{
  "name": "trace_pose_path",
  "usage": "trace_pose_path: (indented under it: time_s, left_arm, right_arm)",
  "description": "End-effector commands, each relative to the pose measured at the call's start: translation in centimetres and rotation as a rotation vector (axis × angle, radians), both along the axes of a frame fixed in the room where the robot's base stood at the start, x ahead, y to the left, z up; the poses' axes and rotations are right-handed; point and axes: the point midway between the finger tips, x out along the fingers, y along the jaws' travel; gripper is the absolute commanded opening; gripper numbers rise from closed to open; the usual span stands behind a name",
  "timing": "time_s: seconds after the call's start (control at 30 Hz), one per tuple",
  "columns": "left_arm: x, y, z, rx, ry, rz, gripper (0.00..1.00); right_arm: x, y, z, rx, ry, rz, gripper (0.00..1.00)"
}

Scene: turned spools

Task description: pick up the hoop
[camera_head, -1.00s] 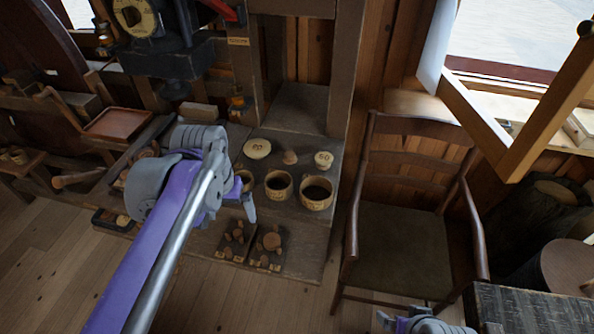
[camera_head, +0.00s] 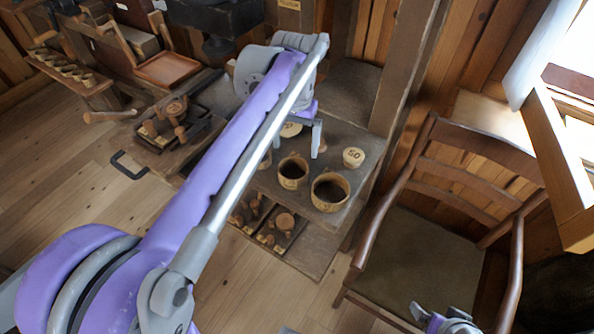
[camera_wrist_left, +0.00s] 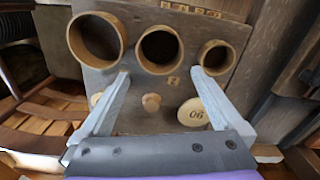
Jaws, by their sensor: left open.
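Three open, ring-like wooden pieces stand in a row on a wooden bench: a large one (camera_head: 329,191), a middle one (camera_head: 293,172) and a smaller one (camera_wrist_left: 215,57), mostly hidden behind my left arm in the head view. I cannot tell which is the hoop. In the wrist view the large ring (camera_wrist_left: 97,39) is left and the middle ring (camera_wrist_left: 160,49) lies ahead, between the fingertip directions. My left gripper (camera_wrist_left: 160,76) is open and empty above the bench; it also shows in the head view (camera_head: 304,128). My right gripper (camera_head: 446,321) barely shows at the bottom edge.
A wooden knob (camera_wrist_left: 151,102) and a numbered disc (camera_wrist_left: 193,112) lie between the fingers in the wrist view. A piece marked 50 (camera_head: 353,157) stands behind the large ring. Dark trays of turned pieces (camera_head: 281,227) lie in front. A chair (camera_head: 410,262) stands right.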

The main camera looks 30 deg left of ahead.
Motion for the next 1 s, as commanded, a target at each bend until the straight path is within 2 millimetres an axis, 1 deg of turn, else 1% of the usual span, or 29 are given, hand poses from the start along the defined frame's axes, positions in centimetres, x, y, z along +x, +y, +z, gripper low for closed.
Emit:
trace_pose_path:
  time_s: [0.03,0.1,0.27,0.33,0.47,0.6,0.7,0.9,0.97,1.0]
  left_arm:
    - [0.0,0.0,-0.9,0.000,0.000,0.000,1.00]
    - [0.0,0.0,-1.8,0.000,0.000,0.000,1.00]
    - [-0.1,0.0,-2.8,0.000,0.000,0.000,1.00]
    - [-0.3,0.0,-3.5,0.000,0.000,0.000,1.00]
    - [-0.9,0.0,-5.5,0.000,0.000,0.000,1.00]
    - [-0.9,0.0,-7.3,0.000,-0.001,-0.001,1.00]
    - [-0.9,0.0,-7.7,0.000,-0.001,-0.001,1.00]
    - [-0.9,0.0,-7.7,0.000,-0.001,-0.001,1.00]
    - [-0.9,0.0,-7.7,0.000,-0.001,-0.001,0.89]
    - [-0.9,0.0,-7.7,0.000,-0.001,-0.001,0.82]
  right_arm:
    - [0.0,0.0,-0.2,0.000,0.001,0.000,1.00]
    - [0.0,0.0,-0.2,0.000,0.001,0.000,1.00]
    - [-0.1,0.0,-0.3,0.000,0.001,0.000,1.00]
    - [-0.1,0.0,-0.3,0.000,0.001,0.000,1.00]
    - [-0.1,0.0,-0.4,0.000,0.002,0.000,1.00]
    - [-0.1,0.0,-0.5,0.000,0.002,0.000,1.00]
    - [-0.1,0.0,-0.5,0.000,0.002,0.000,1.00]
    - [-0.1,0.0,-0.5,0.000,0.002,0.000,1.00]
    - [-0.1,0.0,-0.5,0.000,0.002,0.000,1.00]
    - [-0.1,0.0,-0.5,0.000,0.002,0.000,1.00]
